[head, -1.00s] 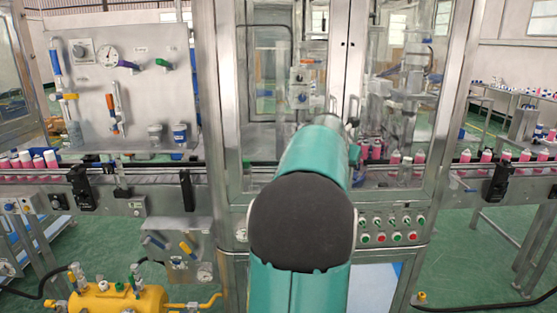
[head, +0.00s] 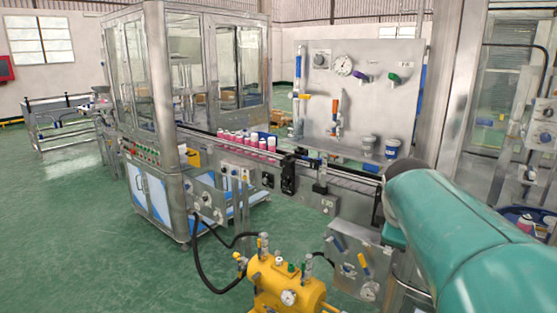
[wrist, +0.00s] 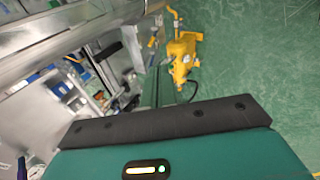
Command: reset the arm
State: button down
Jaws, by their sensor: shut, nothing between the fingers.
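My teal arm (head: 450,225) reaches in from the right edge of the head view, with a dark rounded end at its far side. My gripper's fingers show in neither view. In the wrist view, a teal part of my own body with a black edge and a small lit indicator fills the bottom. Nothing held is visible.
The conveyor (head: 335,175) carries several pink cans (head: 245,141) past a gauge panel (head: 360,85). A glazed machine cabinet (head: 190,80) stands left of it. A yellow tank (head: 285,285) sits in front and shows in the wrist view (wrist: 183,55). Green floor (head: 80,235) is clear at left.

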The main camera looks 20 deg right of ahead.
jog(key=s+a+f+m+y, duration=0.1)
jog(key=s+a+f+m, duration=0.1)
jog(key=a, duration=0.7)
jog(key=s+a+f+m+y, duration=0.2)
jog(key=s+a+f+m, duration=0.1)
jog(key=a, duration=0.7)
jog(key=s+a+f+m+t+y, duration=0.1)
jog(key=s+a+f+m+y, duration=0.1)
jog(key=a, duration=0.7)
jog(key=shift+s+a+f+m, duration=0.15)
jog(key=shift+s+f+m, duration=0.15)
jog(key=shift+s+f, duration=0.5)
jog(key=shift+w+d+f, duration=0.15)
jog(key=shift+d, duration=0.05)
